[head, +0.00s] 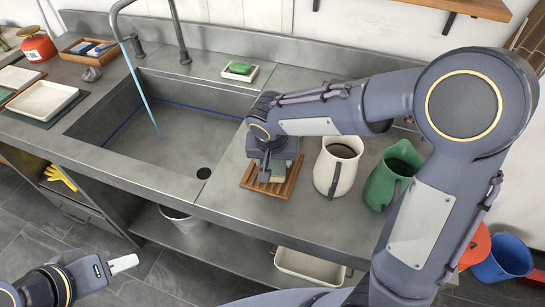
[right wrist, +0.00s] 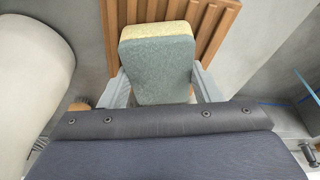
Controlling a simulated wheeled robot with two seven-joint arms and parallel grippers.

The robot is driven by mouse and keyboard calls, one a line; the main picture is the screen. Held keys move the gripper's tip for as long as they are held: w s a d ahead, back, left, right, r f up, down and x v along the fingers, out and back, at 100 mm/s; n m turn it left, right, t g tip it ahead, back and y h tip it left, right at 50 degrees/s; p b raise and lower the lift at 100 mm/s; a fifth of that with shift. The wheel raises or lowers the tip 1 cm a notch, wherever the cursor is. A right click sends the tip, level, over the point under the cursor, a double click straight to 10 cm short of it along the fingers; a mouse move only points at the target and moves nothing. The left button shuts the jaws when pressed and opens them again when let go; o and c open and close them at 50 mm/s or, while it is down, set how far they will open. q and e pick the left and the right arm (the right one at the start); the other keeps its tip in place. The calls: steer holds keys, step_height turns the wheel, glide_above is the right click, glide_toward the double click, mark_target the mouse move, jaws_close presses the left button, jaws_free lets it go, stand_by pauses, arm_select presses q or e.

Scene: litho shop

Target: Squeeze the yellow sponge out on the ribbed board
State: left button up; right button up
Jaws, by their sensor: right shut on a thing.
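The sponge shows a grey-green face (right wrist: 158,70) and a yellow edge in the right wrist view, and it also shows in the head view (head: 279,171). My right gripper (right wrist: 155,88) is shut on it, with one finger on each side. In the head view my right gripper (head: 270,172) points down over the ribbed board (head: 287,188), a brown slatted wooden board on the steel counter. The board's slats also show behind the sponge in the right wrist view (right wrist: 212,28). I cannot tell whether the sponge touches the board. My left gripper (head: 122,264) is low at the left, away from the counter; its opening is unclear.
A white jug (head: 335,170) and a green jug (head: 391,178) stand right of the board. The steel sink (head: 165,130) with a running tap is at the left. A green soap on a white dish (head: 240,70) sits behind. A blue bucket (head: 508,257) is on the floor.

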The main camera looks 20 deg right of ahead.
steer(key=shift+r+p, duration=1.85)
steer(key=shift+r, duration=1.55)
